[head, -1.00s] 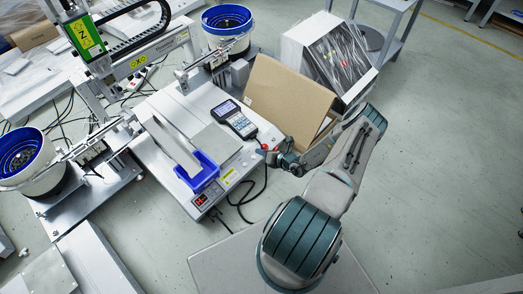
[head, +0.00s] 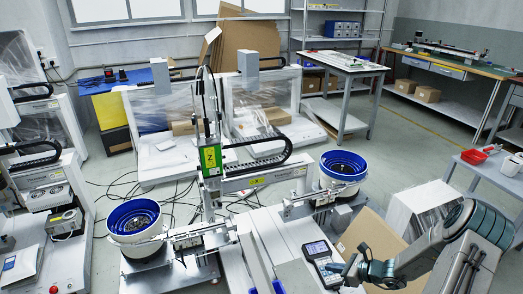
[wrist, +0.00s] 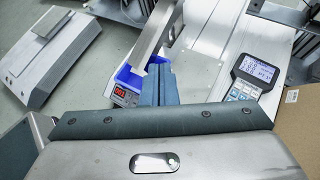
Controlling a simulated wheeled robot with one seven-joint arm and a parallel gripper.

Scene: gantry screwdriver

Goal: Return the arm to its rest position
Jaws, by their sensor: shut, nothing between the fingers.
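My gripper (head: 350,268) is at the lower right in the head view, beside the handheld control pendant (head: 322,262) with its screen and keypad. My arm reaches in from the right edge. In the wrist view my gripper's fingers (wrist: 158,84) are together and empty, pointing at the machine bed. The pendant (wrist: 252,74) shows to their right, and the blue bin (wrist: 130,80) with the red display (wrist: 122,95) lies behind and left of them. The gripper appears apart from these things.
The screwdriver gantry (head: 212,155) stands at centre, between two blue feeder bowls (head: 134,217) (head: 343,165). An open cardboard box (head: 372,235) and a white plastic-wrapped case (head: 420,210) are close to my arm. A grey side table (head: 490,175) stands at the right. Floor is clear behind the case.

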